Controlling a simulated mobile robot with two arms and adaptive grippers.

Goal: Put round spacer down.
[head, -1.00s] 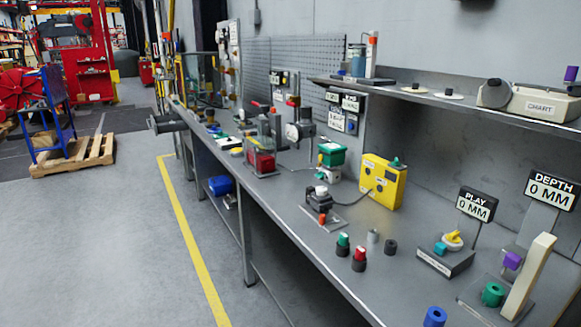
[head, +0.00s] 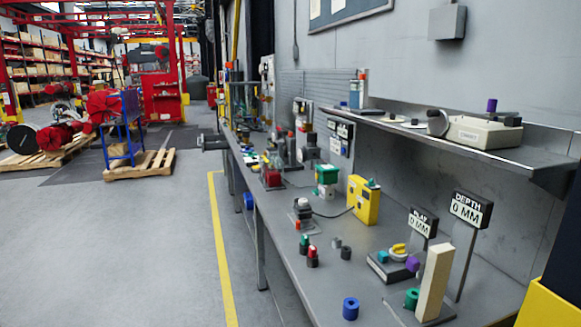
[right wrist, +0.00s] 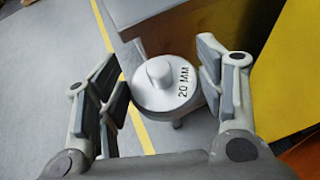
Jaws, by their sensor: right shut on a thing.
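The round spacer (right wrist: 158,97) is a pale grey-white disc with a small raised knob and the marking "20 MM". In the right wrist view it sits between the two fingers of my right gripper (right wrist: 164,76), which is shut on it. Grey floor lies behind and to the left of it, and a small part sticks out below the disc. I cannot make out the spacer or my right gripper in the head view. My left gripper is in neither view.
The long grey workbench (head: 290,262) carries a blue ring (head: 350,309), a green ring (head: 411,299), a cream block (head: 434,283) and a yellow box (head: 363,200). A shelf (head: 500,155) runs above. A large yellow thing (head: 545,308) fills the lower right corner. Open floor (head: 120,250) lies left.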

